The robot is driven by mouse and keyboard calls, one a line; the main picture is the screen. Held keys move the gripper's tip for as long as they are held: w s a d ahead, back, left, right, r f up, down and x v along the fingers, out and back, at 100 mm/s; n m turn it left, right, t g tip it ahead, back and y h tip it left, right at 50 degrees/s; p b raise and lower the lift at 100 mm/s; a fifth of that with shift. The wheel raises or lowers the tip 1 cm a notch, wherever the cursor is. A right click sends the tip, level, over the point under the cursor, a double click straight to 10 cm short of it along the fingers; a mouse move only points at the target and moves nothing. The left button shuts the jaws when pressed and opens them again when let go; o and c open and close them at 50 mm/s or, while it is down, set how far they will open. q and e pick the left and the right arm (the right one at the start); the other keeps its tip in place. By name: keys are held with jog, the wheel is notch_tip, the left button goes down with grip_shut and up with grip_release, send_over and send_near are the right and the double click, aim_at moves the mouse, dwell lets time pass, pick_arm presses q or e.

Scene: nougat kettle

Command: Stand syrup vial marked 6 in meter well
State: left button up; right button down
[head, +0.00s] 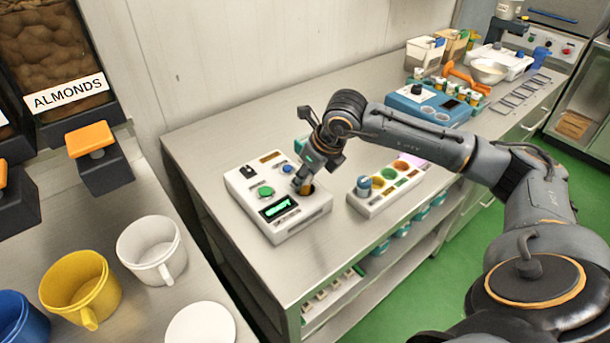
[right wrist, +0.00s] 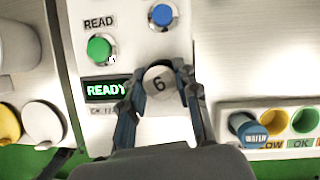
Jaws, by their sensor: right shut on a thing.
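The syrup vial has a pale cap marked 6 (right wrist: 158,82) in the right wrist view. In the head view a little of its amber body (head: 306,189) shows below the fingers. My right gripper (head: 303,182) is shut on the vial, with one finger on each side of the cap. The white meter (head: 297,229) has a green and a blue button and a lit display reading READY (right wrist: 106,90). The vial is at the meter's well, which the vial and fingers largely hide. I cannot tell how deep it sits. My left gripper is not in view.
A white sorting rack (head: 377,205) with coloured wells stands right of the meter; a blue-capped water vial (head: 363,186) is in its left well. A blue station (head: 431,107) with several vials is farther back. Mugs (head: 152,249) stand at the left.

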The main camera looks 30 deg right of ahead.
jog(key=shift+f, duration=0.35)
jog(key=c, duration=1.3)
grip_release()
jog(key=shift+o, duration=0.2)
jog(key=shift+r, duration=0.15)
jog(key=shift+s+d+r, duration=0.1)
jog(key=shift+s+r, duration=0.1)
jog(key=shift+r, duration=0.4)
jog(key=p+v, duration=0.3)
jog(key=v, duration=0.6)
jog(key=shift+s+r+p, duration=0.25)
jog(key=shift+p, duration=0.15)
